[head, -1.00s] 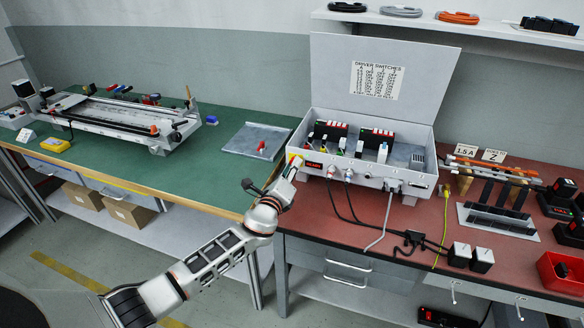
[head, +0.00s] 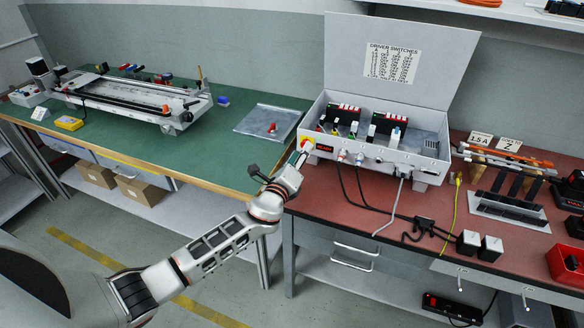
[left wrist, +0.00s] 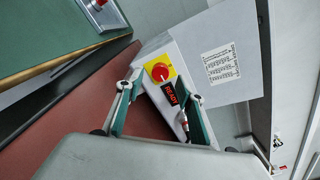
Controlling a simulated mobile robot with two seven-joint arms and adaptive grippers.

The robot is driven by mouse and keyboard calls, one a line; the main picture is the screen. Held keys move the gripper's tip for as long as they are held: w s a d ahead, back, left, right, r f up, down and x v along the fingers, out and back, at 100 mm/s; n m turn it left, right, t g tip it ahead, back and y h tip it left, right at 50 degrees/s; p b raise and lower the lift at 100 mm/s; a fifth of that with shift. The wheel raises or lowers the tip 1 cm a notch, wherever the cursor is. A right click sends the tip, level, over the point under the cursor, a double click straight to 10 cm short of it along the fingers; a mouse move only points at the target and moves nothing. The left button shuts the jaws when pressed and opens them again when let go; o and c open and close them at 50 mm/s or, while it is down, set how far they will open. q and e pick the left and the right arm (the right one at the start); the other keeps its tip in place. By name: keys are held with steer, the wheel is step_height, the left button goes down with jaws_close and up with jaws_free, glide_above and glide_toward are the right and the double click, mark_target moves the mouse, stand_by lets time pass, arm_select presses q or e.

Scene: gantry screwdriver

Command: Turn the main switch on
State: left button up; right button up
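The main switch (head: 307,143) is a red rotary knob on a yellow plate at the left end of the grey control box's (head: 375,160) front. In the left wrist view the knob (left wrist: 160,72) shows between the fingers, with a lit READY display beside it. My left gripper (head: 300,156) is in front of the switch. In the left wrist view its fingers (left wrist: 163,88) are spread apart with nothing between the pads. I cannot tell whether either finger touches the box. My right gripper is not in view.
The box's lid, with a label (head: 392,64), stands open. Cables (head: 372,205) run from its front over the red bench. A metal tray (head: 268,121) lies left of the box on the green bench.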

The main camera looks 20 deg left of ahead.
arm_select(q)
steer(key=s, duration=0.9)
steer(key=shift+s+a, duration=0.15)
steer(key=shift+s, duration=0.2)
steer(key=s+a+f+n+g+y, duration=0.2)
steer(key=s+a+f+n+g, duration=0.25)
steer(key=s, duration=0.65)
steer(key=s+a+f+n+g+y, duration=0.1)
steer(key=s+a+n+g, duration=0.3)
steer(key=s+n, duration=0.5)
steer(key=s+a+f+n+g+y, duration=0.25)
steer(key=s+a+n, duration=0.25)
steer(key=s, duration=0.7)
steer(key=w+d+f+n+t+h, duration=0.1)
steer(key=d+f+n+t+h, duration=0.2)
steer(key=d+f+h, duration=0.4)
steer(key=shift+d+f+t, duration=0.3)
steer(key=shift+d+f, duration=3.1)
steer(key=shift+d, duration=1.25)
steer(key=shift+h, duration=0.25)
